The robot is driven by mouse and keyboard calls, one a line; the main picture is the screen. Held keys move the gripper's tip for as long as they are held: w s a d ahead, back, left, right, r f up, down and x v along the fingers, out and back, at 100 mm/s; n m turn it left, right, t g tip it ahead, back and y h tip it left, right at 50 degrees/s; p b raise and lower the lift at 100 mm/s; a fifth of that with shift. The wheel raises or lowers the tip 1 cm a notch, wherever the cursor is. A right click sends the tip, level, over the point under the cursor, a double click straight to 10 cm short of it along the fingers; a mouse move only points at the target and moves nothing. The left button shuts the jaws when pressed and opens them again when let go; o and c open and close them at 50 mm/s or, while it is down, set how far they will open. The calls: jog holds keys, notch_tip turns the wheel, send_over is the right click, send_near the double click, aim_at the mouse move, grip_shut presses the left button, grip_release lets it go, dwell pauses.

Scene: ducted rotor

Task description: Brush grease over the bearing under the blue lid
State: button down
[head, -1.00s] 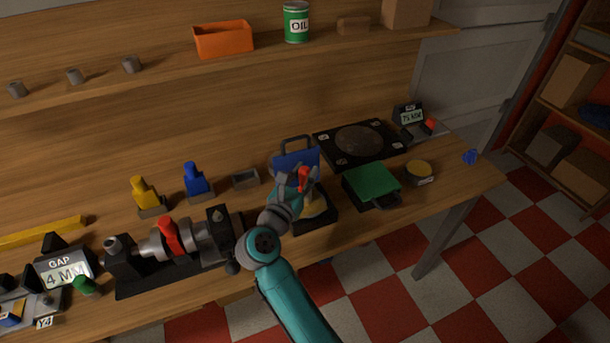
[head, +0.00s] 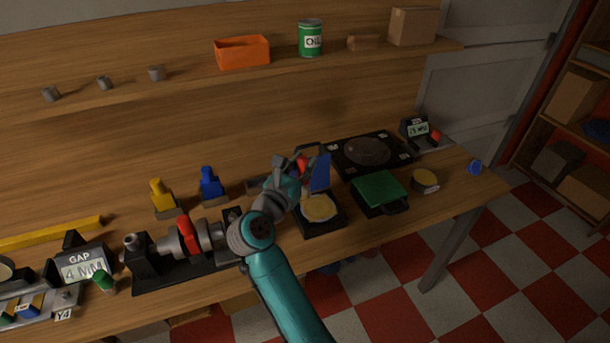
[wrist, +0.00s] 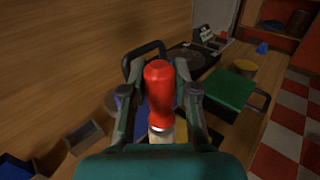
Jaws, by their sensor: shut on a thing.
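My gripper (head: 292,178) is shut on a red-handled tool (wrist: 160,88), which looks like a brush. Below its handle a pale band shows in the wrist view; its tip is hidden. The blue lid (head: 321,172) stands open, tilted up at the back of a black housing (head: 305,228). A round yellowish face, seemingly the bearing (head: 318,207), lies uncovered in the housing. My gripper is just left of the blue lid, above and behind the bearing's left side. I cannot tell whether it touches the lid.
A green-lidded box (head: 378,188) sits closed right of the housing, with a yellow-topped tin (head: 425,180) beyond it. Blue-handled (head: 211,184) and yellow-handled (head: 162,195) tools stand at left. A shaft assembly with a red part (head: 187,236) is in front of them.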

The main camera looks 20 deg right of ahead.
jog(key=shift+r, duration=1.05)
